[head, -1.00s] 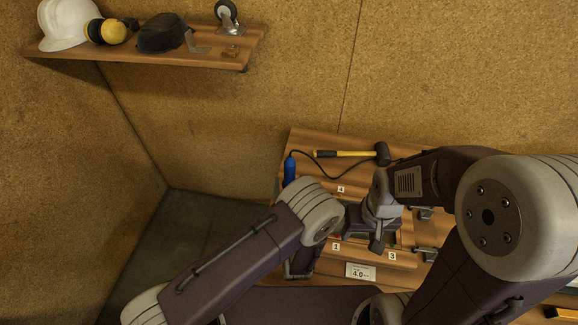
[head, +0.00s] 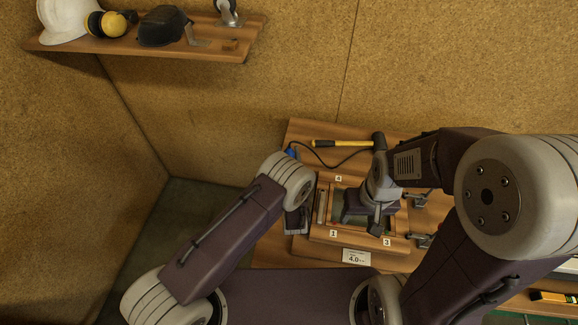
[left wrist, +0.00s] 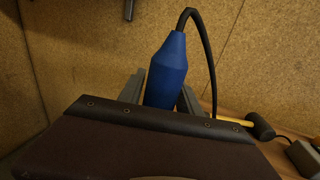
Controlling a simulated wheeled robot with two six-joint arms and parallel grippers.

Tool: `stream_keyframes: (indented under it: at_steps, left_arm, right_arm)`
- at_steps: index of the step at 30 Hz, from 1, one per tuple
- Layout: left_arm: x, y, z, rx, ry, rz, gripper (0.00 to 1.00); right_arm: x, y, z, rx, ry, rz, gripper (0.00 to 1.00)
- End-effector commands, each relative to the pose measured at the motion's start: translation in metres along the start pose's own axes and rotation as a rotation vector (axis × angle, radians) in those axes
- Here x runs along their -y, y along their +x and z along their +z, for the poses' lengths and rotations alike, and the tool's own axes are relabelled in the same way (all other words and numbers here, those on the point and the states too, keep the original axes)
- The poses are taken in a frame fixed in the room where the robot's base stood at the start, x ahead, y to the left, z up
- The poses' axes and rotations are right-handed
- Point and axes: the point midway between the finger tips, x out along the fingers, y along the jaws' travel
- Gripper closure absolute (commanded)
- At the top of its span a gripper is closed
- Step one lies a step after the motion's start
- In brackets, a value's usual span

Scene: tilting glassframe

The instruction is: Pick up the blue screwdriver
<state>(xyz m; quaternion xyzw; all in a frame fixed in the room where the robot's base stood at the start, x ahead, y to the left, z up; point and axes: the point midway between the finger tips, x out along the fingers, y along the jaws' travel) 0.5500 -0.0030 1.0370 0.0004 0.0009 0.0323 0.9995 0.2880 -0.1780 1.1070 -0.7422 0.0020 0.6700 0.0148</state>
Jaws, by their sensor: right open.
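The blue screwdriver, a thick blue handle with a black cable from its top, is mostly hidden by my left arm in the head view (head: 291,153). In the left wrist view the blue handle (left wrist: 167,72) stands upright between the two grey fingers of my left gripper (left wrist: 161,92). The dark gripper body hides its lower end, and I cannot tell whether the fingers press on it. My right gripper (head: 362,210) is open above the wooden frame (head: 322,236) on the bench.
A hammer (head: 345,143) with a yellow handle and black head lies behind the frame, near the cable. Metal clamps (head: 418,240) sit right of the frame. A wall shelf (head: 225,45) holds a helmet and other gear.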

Motion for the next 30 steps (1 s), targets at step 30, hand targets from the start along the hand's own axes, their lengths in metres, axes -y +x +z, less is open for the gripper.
stream_keyframes:
  at_steps: [30]
  left_arm:
    - [0.0,0.0,0.088,0.006,-0.005,0.0,1.0]
  right_arm:
    - [0.0,0.014,0.001,0.0,0.0,0.0,0.45]
